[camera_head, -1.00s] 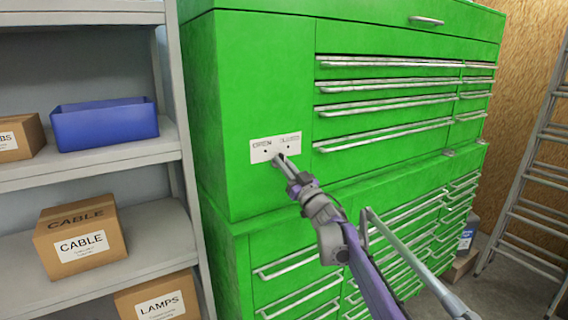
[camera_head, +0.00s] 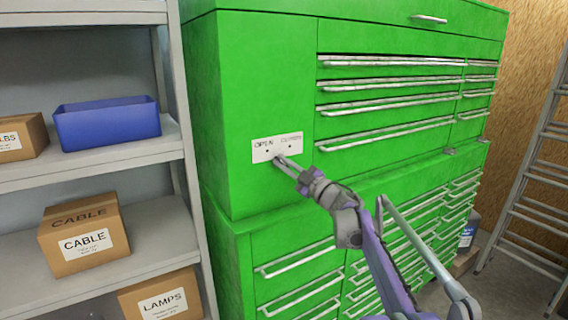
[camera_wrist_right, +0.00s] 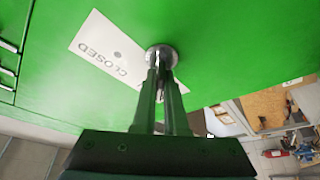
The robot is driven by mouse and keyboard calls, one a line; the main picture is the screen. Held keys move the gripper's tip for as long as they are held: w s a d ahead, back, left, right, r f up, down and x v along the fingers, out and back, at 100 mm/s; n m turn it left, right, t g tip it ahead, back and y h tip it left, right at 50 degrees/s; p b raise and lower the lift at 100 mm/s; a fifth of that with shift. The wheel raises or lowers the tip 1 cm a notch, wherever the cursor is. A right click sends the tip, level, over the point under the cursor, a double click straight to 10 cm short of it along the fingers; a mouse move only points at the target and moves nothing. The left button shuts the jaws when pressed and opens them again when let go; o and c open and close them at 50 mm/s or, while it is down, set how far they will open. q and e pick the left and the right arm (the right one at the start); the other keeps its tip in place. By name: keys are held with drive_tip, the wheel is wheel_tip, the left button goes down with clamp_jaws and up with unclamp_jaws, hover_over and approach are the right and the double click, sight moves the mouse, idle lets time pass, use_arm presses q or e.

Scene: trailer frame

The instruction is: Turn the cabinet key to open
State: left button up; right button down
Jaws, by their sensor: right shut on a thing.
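The green cabinet (camera_head: 262,70) stands ahead with a white label plate (camera_head: 264,154) marked OPEN on the left and CLOSED on the right, a dark dot under each word. My right gripper (camera_head: 279,160) reaches the lock at the plate's lower middle. In the right wrist view its fingers (camera_wrist_right: 162,75) are shut on the key at the round metal lock (camera_wrist_right: 161,55). The key is mostly hidden between the fingers, so I cannot tell which mark it points to. The word CLOSED shows on the plate (camera_wrist_right: 88,40) there. My left gripper is not in view.
Grey shelves (camera_head: 150,222) at the left hold a blue bin (camera_head: 107,126) and cardboard boxes marked CABLE (camera_head: 83,240) and LAMPS (camera_head: 160,300). Drawers with protruding metal handles (camera_head: 388,84) lie right of the lock. A ladder (camera_head: 530,185) stands at the far right.

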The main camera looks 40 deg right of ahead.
drive_tip(key=shift+n, duration=0.3)
drive_tip(key=c, duration=1)
unclamp_jaws()
drive_tip(key=shift+o, duration=0.2)
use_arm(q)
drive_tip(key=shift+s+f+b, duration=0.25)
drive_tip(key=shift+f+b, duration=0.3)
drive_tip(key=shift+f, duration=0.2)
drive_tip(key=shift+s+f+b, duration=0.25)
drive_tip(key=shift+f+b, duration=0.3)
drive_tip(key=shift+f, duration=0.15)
use_arm(e)
drive_tip(key=v, duration=1.1)
